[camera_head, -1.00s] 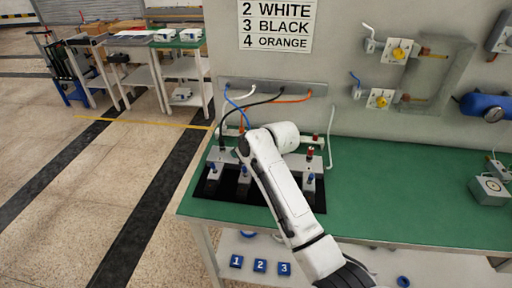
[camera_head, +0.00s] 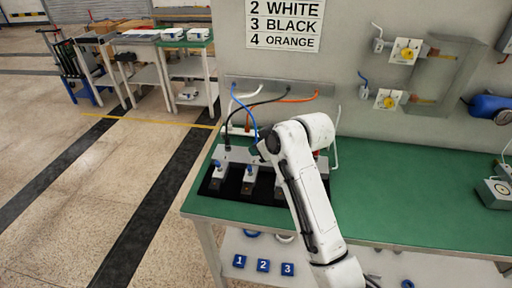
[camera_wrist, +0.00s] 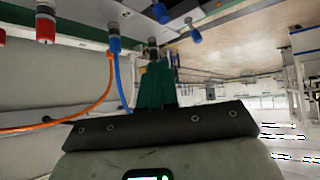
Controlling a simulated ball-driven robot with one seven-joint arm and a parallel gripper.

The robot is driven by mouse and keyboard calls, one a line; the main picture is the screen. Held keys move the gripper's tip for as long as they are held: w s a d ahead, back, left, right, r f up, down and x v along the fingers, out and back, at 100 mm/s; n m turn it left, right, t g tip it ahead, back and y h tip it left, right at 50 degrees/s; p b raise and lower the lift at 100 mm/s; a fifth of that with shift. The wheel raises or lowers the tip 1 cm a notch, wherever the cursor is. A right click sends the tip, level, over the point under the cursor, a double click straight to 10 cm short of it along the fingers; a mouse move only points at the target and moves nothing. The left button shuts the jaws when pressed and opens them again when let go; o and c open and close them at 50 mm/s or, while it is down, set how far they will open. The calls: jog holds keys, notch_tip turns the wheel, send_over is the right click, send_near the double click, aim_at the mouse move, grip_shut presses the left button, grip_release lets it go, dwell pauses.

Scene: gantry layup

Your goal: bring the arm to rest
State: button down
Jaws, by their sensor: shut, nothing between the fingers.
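My white arm reaches over the green bench (camera_head: 400,185) in the head view, its upper joint bent near the back wall. My gripper (camera_wrist: 157,75) shows in the wrist view as dark green fingers, closed together with nothing between them. In the head view the arm's end is near the blue cable, and its fingers cannot be made out clearly. A black tray (camera_head: 232,187) with several posts lies left of the arm, partly hidden by it.
Blue (camera_head: 248,108), black, orange and white cables run from a wall strip (camera_head: 275,88). A small box (camera_head: 494,193) stands at the bench's right. The bench between is clear. Numbered blue blocks (camera_head: 262,265) lie on the lower shelf.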

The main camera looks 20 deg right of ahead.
jog(key=shift+m+g+h, duration=0.3)
jog(key=shift+m+g, duration=0.2)
jog(key=s+f, duration=0.4)
jog(key=s+a+f, duration=0.1)
jog(key=s+f, duration=0.1)
jog(key=s, duration=0.1)
jog(key=shift+s, duration=0.1)
jog(key=shift+m+g+h, duration=0.3)
jog(key=shift+m+g, duration=0.1)
jog(key=shift+m, duration=0.1)
jog(key=s+f, duration=0.1)
jog(key=s, duration=0.1)
jog(key=s+f, duration=0.1)
jog(key=s, duration=0.2)
jog(key=s+f, duration=0.2)
jog(key=shift+s, duration=0.4)
jog(key=s+d+f+m+g+h, duration=0.1)
jog(key=s+d+f+g, duration=0.1)
jog(key=s, duration=1.1)
jog(key=s+d+f+m+g+h, duration=0.1)
jog(key=s+f+g, duration=0.3)
jog(key=s, duration=1)
notch_tip(320, 180, down, 3)
jog(key=shift+s+d+f+m, duration=0.2)
jog(key=shift+d+m, duration=0.2)
